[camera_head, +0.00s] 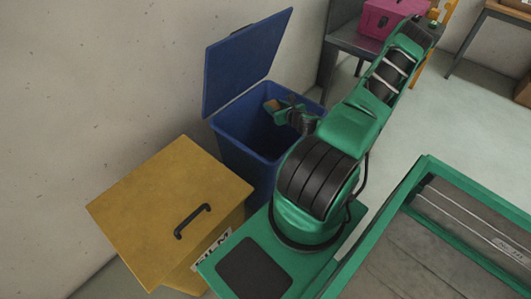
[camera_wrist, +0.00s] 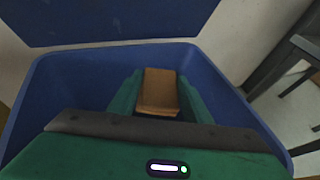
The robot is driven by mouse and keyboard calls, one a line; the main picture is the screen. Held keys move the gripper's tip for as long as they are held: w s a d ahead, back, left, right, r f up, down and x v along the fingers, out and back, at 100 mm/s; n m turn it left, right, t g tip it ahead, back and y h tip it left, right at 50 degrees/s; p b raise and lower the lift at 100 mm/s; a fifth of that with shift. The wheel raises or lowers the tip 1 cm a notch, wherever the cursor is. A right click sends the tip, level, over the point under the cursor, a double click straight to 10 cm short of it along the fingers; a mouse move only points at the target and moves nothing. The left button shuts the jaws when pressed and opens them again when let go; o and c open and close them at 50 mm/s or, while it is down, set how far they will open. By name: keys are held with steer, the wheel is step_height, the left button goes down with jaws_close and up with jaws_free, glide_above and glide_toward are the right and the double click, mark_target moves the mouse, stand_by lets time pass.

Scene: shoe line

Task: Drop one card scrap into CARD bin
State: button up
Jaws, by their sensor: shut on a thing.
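A blue bin (camera_head: 232,128) with its lid (camera_head: 245,62) raised stands against the wall; any label on it is hidden. My gripper (camera_head: 272,105) is over the bin's opening, within its rim as seen from above. It is shut on a brown card scrap (camera_wrist: 159,92). In the wrist view the green fingers (camera_wrist: 158,95) press on both sides of the scrap. The blue rim (camera_wrist: 70,56) surrounds them and the raised lid (camera_wrist: 110,18) is behind. How deep the scrap sits is hard to tell.
A yellow bin (camera_head: 165,195) marked FILM, its lid shut, stands in front of the blue bin. A dark table (camera_head: 355,40) with a pink box (camera_head: 388,18) is behind. A green-framed conveyor (camera_head: 420,250) lies at the right.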

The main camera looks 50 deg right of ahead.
steer(key=shift+a+f, duration=0.1)
steer(key=shift+f, duration=1.35)
steer(key=o, duration=1.1)
steer(key=v, duration=1)
steer(key=shift+s, duration=0.25)
steer(key=shift+r, duration=0.15)
steer(key=shift+a, duration=0.1)
